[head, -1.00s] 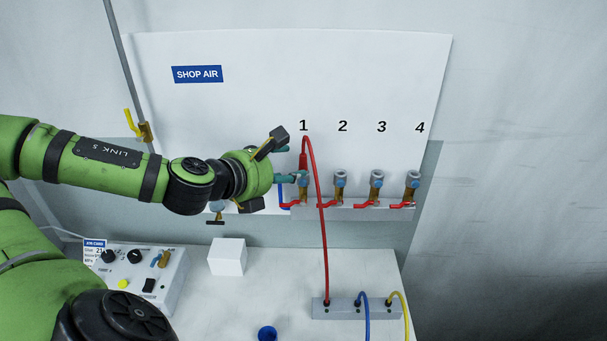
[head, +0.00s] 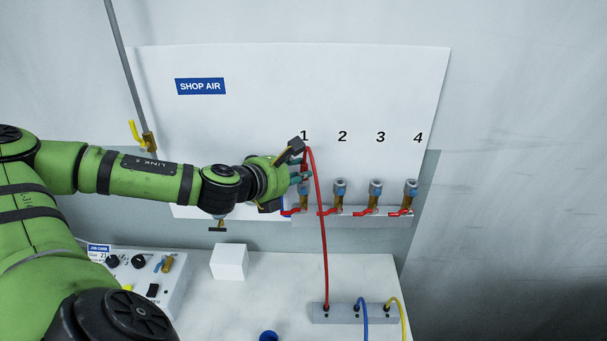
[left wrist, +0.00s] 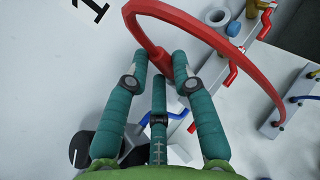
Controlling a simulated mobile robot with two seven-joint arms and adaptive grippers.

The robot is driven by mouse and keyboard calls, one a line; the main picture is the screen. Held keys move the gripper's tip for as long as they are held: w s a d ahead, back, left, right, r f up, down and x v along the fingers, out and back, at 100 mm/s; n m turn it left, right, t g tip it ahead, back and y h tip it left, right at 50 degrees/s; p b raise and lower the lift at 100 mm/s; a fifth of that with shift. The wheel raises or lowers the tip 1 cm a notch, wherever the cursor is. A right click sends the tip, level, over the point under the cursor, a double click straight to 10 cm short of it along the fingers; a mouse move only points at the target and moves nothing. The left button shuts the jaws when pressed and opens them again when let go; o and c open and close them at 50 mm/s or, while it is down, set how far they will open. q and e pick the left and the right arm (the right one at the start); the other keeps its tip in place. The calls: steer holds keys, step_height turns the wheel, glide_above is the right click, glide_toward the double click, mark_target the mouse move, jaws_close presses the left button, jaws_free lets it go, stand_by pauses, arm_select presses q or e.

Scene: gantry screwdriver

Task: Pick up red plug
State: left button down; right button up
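The red plug (head: 305,172) stands upright at the outlet under the number 1 on the white panel. A red hose arches from its top and runs down to a grey block. My left gripper (head: 301,171) is at the plug, coming from the left. In the left wrist view, the plug (left wrist: 158,56) lies between the fingertips of my left gripper (left wrist: 160,68), with the red hose curving beyond. The fingers stand apart on either side of it; whether they touch it is hard to tell. My right gripper is out of view.
Outlets with red levers under 2 (head: 340,190), 3 (head: 375,191) and 4 (head: 410,191) stand to the right. Below are the grey hose block (head: 345,315), a white cube (head: 229,262), a blue cup (head: 269,337) and a control box (head: 168,290). The bench middle is clear.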

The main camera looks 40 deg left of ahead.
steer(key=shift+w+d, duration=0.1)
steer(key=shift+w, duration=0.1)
